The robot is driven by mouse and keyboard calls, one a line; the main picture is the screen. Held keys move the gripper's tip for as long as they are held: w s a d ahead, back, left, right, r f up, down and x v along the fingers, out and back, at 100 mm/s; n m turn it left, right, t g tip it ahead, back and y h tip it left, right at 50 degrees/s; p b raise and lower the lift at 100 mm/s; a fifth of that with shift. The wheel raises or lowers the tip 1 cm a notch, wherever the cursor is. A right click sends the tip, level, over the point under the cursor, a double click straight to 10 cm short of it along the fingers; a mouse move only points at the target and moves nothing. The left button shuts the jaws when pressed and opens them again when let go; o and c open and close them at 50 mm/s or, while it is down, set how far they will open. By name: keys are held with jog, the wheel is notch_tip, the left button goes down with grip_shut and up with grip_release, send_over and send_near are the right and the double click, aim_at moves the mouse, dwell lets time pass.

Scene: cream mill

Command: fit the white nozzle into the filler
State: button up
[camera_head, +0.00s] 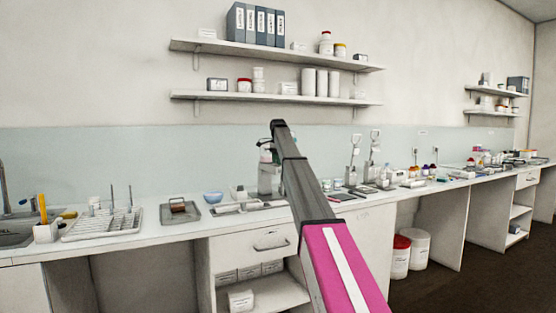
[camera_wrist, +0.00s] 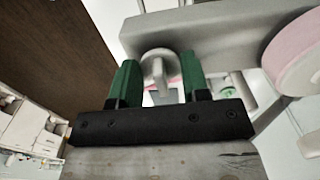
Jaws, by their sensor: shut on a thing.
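My gripper (camera_wrist: 160,78) has two green fingers, shut on a pale, rounded piece that looks like the white nozzle (camera_wrist: 158,62). The nozzle's upper end is a rounded arch; its lower part is partly hidden by the fingers and the black gripper bar. A grey machine body, which looks like the filler (camera_wrist: 215,32), lies right behind the nozzle in the wrist view. I cannot tell whether the two touch. In the head view, the grey filler (camera_head: 265,181) stands on the counter, partly hidden by my arm. The nozzle cannot be made out there.
A pink-rimmed disc (camera_wrist: 297,62) is close on the right in the wrist view. Two stands (camera_head: 353,160) are right of my arm.

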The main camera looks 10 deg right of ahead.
jog(key=shift+f, duration=0.25)
jog(key=o, duration=1.1)
jog(key=shift+c, duration=0.2)
jog(key=shift+r, duration=0.1)
jog(key=shift+r, duration=2.95)
